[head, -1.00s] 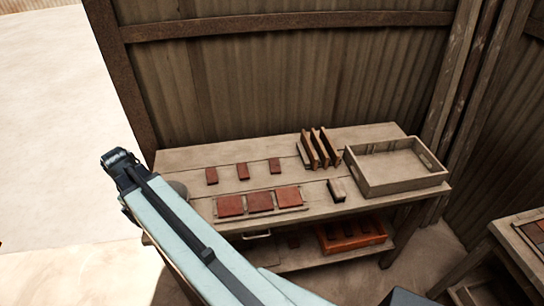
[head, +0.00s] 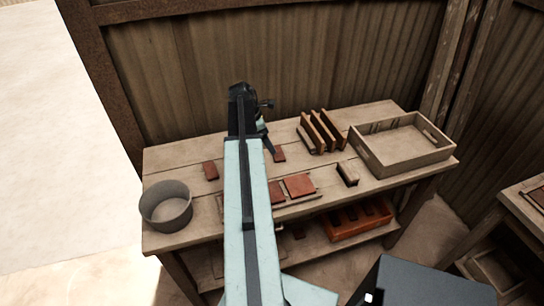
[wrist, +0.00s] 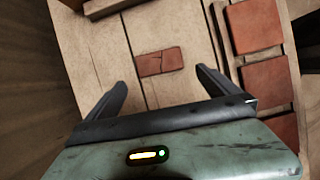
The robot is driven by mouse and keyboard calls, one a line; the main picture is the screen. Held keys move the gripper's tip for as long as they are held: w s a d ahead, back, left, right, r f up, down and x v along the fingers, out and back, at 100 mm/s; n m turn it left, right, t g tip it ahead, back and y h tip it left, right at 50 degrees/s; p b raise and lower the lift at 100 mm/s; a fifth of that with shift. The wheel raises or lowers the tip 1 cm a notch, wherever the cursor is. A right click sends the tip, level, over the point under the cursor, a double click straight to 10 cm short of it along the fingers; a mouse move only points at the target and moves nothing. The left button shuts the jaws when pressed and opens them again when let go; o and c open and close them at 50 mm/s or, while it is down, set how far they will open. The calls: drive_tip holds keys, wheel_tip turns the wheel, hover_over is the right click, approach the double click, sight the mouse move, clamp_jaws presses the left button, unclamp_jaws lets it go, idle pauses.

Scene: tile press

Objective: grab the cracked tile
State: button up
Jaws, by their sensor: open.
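The cracked tile (wrist: 160,62) is a small reddish-brown tile with a dark line across it, lying flat on the table boards in the wrist view. It appears to be the right-hand small tile (head: 279,155) of the back row in the head view. My gripper (wrist: 162,77) is open and empty, its fingers apart on either side of the tile's near side in the wrist view. In the head view my arm reaches over the table and hides the middle of the back row. Another small tile (head: 211,171) lies to the left.
Larger red tiles (head: 299,186) lie on a board in front. A wooden rack (head: 323,132) and an open wooden tray (head: 400,164) stand to the right, with a small block (head: 348,173) nearby. A grey round bucket (head: 166,208) stands at the left front.

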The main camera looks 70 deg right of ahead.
sight(278, 152)
drive_tip(key=shift+b+x, duration=1.1)
drive_tip(key=b+x, duration=0.5)
drive_tip(key=shift+s+d+f, duration=0.1)
drive_tip(key=shift+d+f, duration=0.05)
drive_tip(key=shift+f, duration=0.2)
drive_tip(key=shift+r, duration=0.2)
drive_tip(key=c, duration=1.3)
drive_tip(key=shift+r+p, duration=0.15)
drive_tip(key=shift+p, duration=0.15)
drive_tip(key=shift+r, duration=0.25)
wheel_tip(278, 152, up, 3)
drive_tip(key=p, duration=0.3)
drive_tip(key=shift+p, duration=0.3)
drive_tip(key=w+a, duration=0.1)
drive_tip(key=a, duration=0.4)
drive_tip(key=w+a, duration=0.1)
drive_tip(key=a, duration=0.4)
drive_tip(key=w+a+r+p, duration=0.1)
drive_tip(key=a, duration=0.4)
drive_tip(key=shift+a+r, duration=0.1)
drive_tip(key=shift+a, duration=0.25)
